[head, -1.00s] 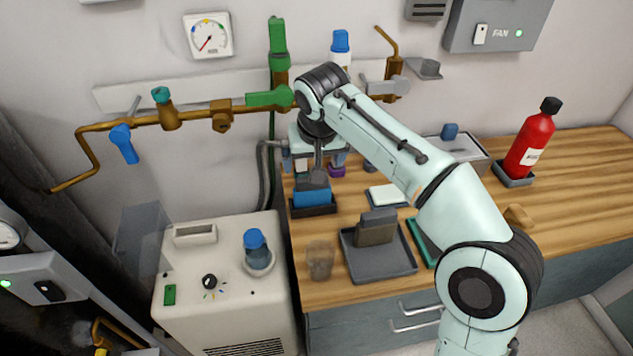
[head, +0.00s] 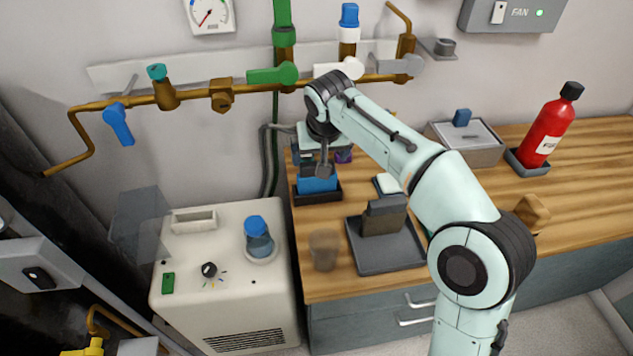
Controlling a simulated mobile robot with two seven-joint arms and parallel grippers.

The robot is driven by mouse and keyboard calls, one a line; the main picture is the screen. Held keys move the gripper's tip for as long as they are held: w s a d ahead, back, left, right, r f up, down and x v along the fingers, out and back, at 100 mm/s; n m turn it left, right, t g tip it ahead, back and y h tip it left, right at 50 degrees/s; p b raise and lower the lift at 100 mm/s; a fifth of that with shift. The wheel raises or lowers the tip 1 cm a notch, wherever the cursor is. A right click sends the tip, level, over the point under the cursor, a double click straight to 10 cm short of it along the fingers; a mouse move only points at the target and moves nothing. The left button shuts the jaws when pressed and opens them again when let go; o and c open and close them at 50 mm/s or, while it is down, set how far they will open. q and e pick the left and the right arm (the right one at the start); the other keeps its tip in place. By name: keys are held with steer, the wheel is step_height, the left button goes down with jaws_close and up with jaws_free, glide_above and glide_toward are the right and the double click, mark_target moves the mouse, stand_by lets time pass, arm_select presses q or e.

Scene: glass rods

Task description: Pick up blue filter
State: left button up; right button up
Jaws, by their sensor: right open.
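The blue filter, as it appears, is a small blue block (head: 317,184) in a black holder (head: 318,197) at the left end of the wooden counter. My right gripper (head: 322,172) points down just over the blue block, with its jaws open. A finger overlaps the block's upper part in the picture. I cannot tell whether it touches the block or whether the block is between the fingers. My left gripper is not in view.
A grey tray (head: 387,253) with a dark block and a clear beaker (head: 325,250) stand in front. A white machine (head: 200,260) with a blue-capped jar (head: 258,240) is at left. Brown pipes with valves run along the wall behind. A red extinguisher (head: 548,128) stands at right.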

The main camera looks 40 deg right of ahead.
mark_target(317, 180)
steer(key=b+x, duration=0.1)
steer(key=x, duration=0.3)
steer(key=shift+w+f, duration=0.1)
steer(key=shift+f, duration=0.05)
steer(key=c, duration=1.1)
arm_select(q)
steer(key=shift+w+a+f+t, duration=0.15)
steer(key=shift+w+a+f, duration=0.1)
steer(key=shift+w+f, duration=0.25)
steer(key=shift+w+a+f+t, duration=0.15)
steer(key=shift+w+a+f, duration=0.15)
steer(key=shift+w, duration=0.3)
arm_select(e)
steer(key=shift+o, duration=0.2)
